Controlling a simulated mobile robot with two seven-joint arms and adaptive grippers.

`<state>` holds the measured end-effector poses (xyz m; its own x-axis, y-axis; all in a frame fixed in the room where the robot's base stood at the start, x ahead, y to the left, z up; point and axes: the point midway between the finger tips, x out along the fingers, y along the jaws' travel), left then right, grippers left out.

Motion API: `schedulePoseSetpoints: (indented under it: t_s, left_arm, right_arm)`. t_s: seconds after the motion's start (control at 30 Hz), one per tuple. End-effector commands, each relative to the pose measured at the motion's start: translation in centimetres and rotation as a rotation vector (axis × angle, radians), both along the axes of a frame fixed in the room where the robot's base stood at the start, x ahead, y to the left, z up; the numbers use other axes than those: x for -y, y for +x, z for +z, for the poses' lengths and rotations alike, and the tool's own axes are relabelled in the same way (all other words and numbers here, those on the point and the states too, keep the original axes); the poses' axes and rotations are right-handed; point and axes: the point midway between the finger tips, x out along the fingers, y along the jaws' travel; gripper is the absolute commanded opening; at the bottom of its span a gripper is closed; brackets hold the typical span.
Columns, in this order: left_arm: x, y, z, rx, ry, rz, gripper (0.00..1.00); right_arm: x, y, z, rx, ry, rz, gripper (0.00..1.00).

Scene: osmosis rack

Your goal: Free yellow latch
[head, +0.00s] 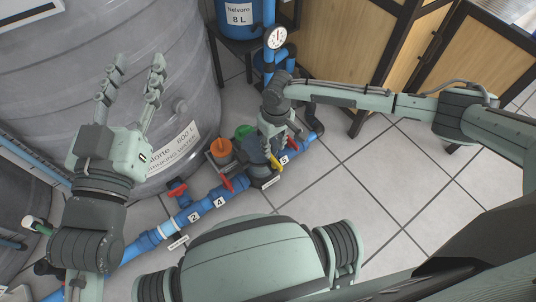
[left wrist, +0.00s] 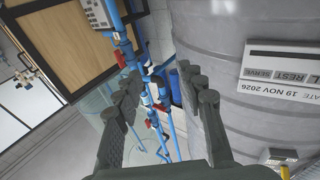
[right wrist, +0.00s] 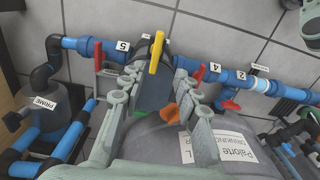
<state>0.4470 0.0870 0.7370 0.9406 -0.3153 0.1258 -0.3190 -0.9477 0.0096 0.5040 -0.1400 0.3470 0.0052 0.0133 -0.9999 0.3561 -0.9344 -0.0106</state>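The yellow latch (head: 275,163) is a small lever on the dark pump-like housing (head: 264,180) in the blue pipe line. In the right wrist view the yellow latch (right wrist: 156,52) stands just beyond the fingertips, above the dark housing (right wrist: 152,88). My right gripper (right wrist: 158,74) is open, its fingers either side of the housing; contact cannot be told. In the head view my right gripper (head: 271,153) partly covers the housing. My left gripper (head: 138,63) is open and empty, raised before the large grey tank; its fingers also show in the left wrist view (left wrist: 162,80).
The grey tank (head: 120,45) fills the back left. An orange cap (head: 221,148) and a green cap (head: 244,131) stand beside the housing. Red valve handles (head: 177,189) and numbered labels line the blue pipe (head: 205,207). Tiled floor (head: 340,180) is clear at right.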

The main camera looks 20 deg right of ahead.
Motion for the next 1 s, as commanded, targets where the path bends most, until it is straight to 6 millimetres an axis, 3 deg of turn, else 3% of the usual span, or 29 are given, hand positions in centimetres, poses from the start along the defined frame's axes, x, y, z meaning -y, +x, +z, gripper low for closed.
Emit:
schedulePoseSetpoints:
  t_s: [0.27, 0.6, 1.0]
  left_arm:
    - [0.8, -0.9, 2.8, 0.127, -0.066, -0.022, 0.40]
    - [0.4, -2.3, 6.8, 0.368, -0.158, -0.022, 0.40]
    - [0.1, -2.7, 7.7, 0.419, -0.173, -0.019, 0.40]
  right_arm:
    - [0.7, 0.2, -2.1, -0.009, -0.016, -0.011, 0.32]
    - [0.6, 0.2, -7.0, -0.007, -0.015, -0.010, 0.32]
    - [0.6, 0.2, -7.8, -0.007, -0.013, -0.009, 0.32]
